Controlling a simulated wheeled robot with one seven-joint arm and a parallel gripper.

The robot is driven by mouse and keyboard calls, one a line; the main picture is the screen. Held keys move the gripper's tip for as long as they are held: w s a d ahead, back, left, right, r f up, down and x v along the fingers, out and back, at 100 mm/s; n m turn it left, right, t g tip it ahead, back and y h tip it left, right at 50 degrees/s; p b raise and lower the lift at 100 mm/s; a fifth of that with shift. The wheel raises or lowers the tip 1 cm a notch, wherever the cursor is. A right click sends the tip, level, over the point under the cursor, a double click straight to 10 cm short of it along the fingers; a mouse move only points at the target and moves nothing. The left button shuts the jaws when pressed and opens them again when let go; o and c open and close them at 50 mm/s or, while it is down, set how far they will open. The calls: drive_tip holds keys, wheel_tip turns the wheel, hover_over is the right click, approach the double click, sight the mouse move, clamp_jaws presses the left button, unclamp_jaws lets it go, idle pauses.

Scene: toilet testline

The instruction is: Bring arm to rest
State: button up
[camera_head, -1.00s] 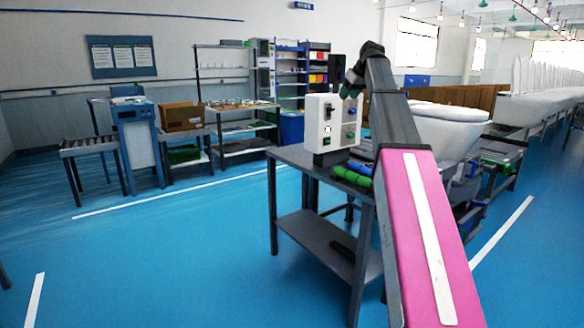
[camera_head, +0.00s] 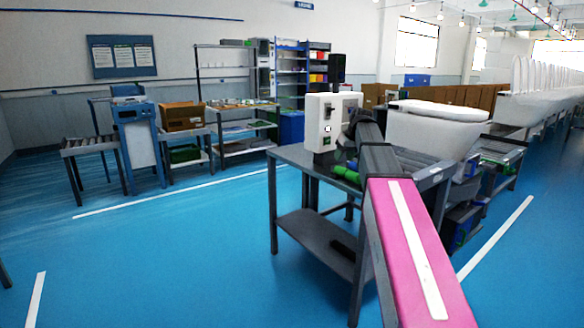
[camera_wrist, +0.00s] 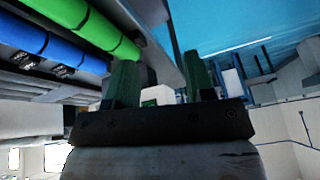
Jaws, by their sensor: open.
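My gripper (camera_wrist: 161,60) shows in the wrist view with its two green fingers apart and nothing seen between them. In the head view my pink and grey arm reaches up from the bottom right. Its dark end stands just in front of the white control box, over the near side of the grey table (camera_head: 311,230). The fingers are hard to make out there.
The white control box (camera_head: 322,122) stands on the table. A green cylinder (camera_head: 345,174) lies beside it; the wrist view shows green (camera_wrist: 85,22) and blue (camera_wrist: 62,50) cylinders close by. A white toilet (camera_head: 432,130) sits behind right. Blue floor at left is clear.

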drive_tip(key=s+f+m+g, duration=0.1)
drive_tip(key=s+f, duration=0.3)
drive_tip(key=f, duration=0.3)
drive_tip(key=s+a+f+m+h, duration=0.1)
drive_tip(key=s+f, duration=0.2)
drive_tip(key=f, duration=0.4)
drive_tip(key=s+f+g, duration=0.1)
drive_tip(key=s+f, duration=0.3)
drive_tip(key=f, duration=0.3)
drive_tip(key=s+f+m+g+h, duration=0.1)
drive_tip(key=s+f+m, duration=0.1)
drive_tip(key=s+f, duration=1.6)
drive_tip(key=shift+s+a+m+g+h, duration=0.25)
drive_tip(key=shift+a+m+g+h, duration=0.05)
drive_tip(key=shift+a+g+h, duration=0.1)
